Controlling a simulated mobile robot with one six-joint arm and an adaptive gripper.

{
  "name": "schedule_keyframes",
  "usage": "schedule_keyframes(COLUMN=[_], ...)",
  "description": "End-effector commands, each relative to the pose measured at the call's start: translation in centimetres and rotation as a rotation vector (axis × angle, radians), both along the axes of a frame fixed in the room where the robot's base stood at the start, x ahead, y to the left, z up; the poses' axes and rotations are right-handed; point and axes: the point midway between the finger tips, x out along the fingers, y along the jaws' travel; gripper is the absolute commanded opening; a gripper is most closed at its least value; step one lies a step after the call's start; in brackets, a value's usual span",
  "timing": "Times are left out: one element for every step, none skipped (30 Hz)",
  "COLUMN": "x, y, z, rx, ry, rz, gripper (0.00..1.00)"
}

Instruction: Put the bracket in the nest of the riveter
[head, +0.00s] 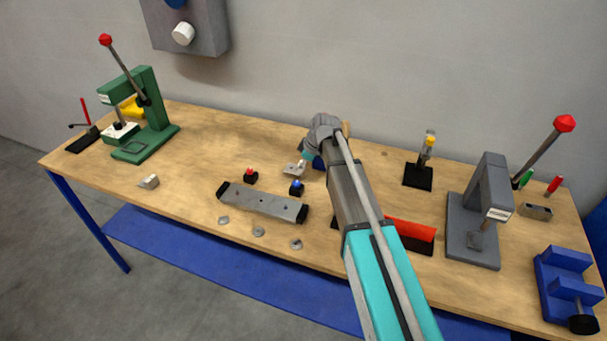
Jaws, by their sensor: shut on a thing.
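My gripper (304,160) is over the middle of the table, partly hidden by my own arm. It is shut on a small grey metal piece (291,170), which looks like the bracket; whether it touches the table I cannot tell. Two lever presses stand on the table: a green one (154,112) at the left and a grey one (487,195) at the right, each with a red-knobbed lever. The labels are too small to read, so I cannot tell which is the riveter. The green press has a light block under its ram. No nest is clearly visible.
A long metal bar (262,203) with black ends lies front centre, near red (250,176) and blue (297,187) knobbed pieces. A small metal block (149,182) lies left. A red bin (411,230) and blue vise (567,286) are right.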

Motion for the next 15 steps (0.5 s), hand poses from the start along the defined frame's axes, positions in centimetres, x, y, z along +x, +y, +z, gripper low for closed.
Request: schedule_keyframes(x=[0.1,0.1,0.0,0.0,0.0,0.0,0.0,0.0,0.0,0.0,0.0,0.0,0.0,0.0,0.0], y=[0.0,0.0,0.0,0.0,0.0,0.0,0.0,0.0,0.0,0.0,0.0,0.0,0.0,0.0,0.0], z=[-0.9,-1.1,-1.5,-1.7,-2.0,-2.3,-2.5,-2.7,-2.9,-3.0,-3.0,-3.1,-3.1,-3.1,-3.1], rx=[0.000,0.000,0.000,0.000,0.000,0.000,0.000,0.000,0.000,0.000,0.000,0.000,0.000,0.000,0.000], ry=[0.000,0.000,0.000,0.000,0.000,0.000,0.000,0.000,0.000,0.000,0.000,0.000,0.000,0.000,0.000], rz=[0.000,0.000,0.000,0.000,0.000,0.000,0.000,0.000,0.000,0.000,0.000,0.000,0.000,-0.001,-0.001], gripper=[0.09,0.09,0.09,0.09,0.09,0.09,0.09,0.09,0.09,0.09,0.09,0.09,0.09,0.09,0.09])
